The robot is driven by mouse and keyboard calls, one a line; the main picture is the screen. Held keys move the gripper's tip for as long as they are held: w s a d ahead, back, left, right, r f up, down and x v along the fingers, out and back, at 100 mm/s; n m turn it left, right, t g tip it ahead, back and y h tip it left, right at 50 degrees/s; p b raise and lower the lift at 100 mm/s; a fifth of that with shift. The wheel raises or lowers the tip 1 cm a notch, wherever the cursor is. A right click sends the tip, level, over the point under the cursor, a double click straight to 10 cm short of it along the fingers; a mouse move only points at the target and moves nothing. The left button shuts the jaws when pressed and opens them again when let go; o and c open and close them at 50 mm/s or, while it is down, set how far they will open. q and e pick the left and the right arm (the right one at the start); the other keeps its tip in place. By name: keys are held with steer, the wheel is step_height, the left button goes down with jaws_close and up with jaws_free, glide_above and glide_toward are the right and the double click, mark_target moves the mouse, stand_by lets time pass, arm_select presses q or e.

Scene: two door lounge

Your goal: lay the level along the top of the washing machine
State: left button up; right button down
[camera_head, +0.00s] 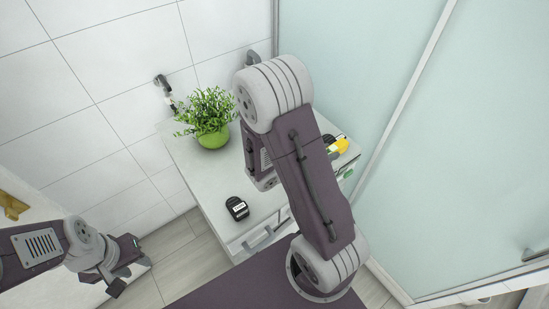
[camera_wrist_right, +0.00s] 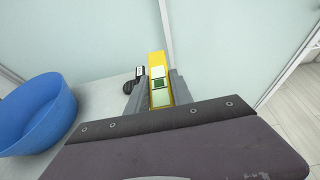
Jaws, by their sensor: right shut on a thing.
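The level is yellow with a green vial window and shows in the right wrist view (camera_wrist_right: 157,68). My right gripper (camera_wrist_right: 152,88) is shut on it, with one grey finger on each side. In the head view my right arm hides most of that gripper; a yellow piece (camera_head: 339,146), probably the level, shows beyond the arm, above the pale top. No unit is clearly recognisable as the washing machine; a pale-topped unit (camera_head: 195,162) stands against the tiled wall, partly hidden by my arm. My left gripper (camera_head: 128,266) is open and empty at lower left, away from the unit.
A green potted plant (camera_head: 211,138) stands at the back of the top. A black device (camera_head: 237,208) lies near its front edge. A blue bowl (camera_wrist_right: 38,112) and a black object (camera_wrist_right: 133,79) show in the right wrist view. A frosted glass panel (camera_head: 330,45) rises behind.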

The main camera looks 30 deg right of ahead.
steer(key=shift+w+a+f+b, duration=0.25)
steer(key=shift+f+b, duration=0.25)
steer(key=shift+b, duration=0.05)
steer(key=shift+w+a+f+b, duration=0.2)
steer(key=shift+a+f+b, duration=0.05)
steer(key=shift+f+b, duration=0.25)
steer(key=w+a+f, duration=0.1)
steer(key=w+a, duration=0.1)
steer(key=w+a+f, duration=0.3)
steer(key=w+a, duration=0.2)
steer(key=shift+f, duration=0.4)
step_height(320, 180, down, 4)
steer(key=shift+r, duration=0.2)
steer(key=shift+f, duration=0.25)
steer(key=c, duration=1.1)
jaws_free()
steer(key=shift+f, duration=0.1)
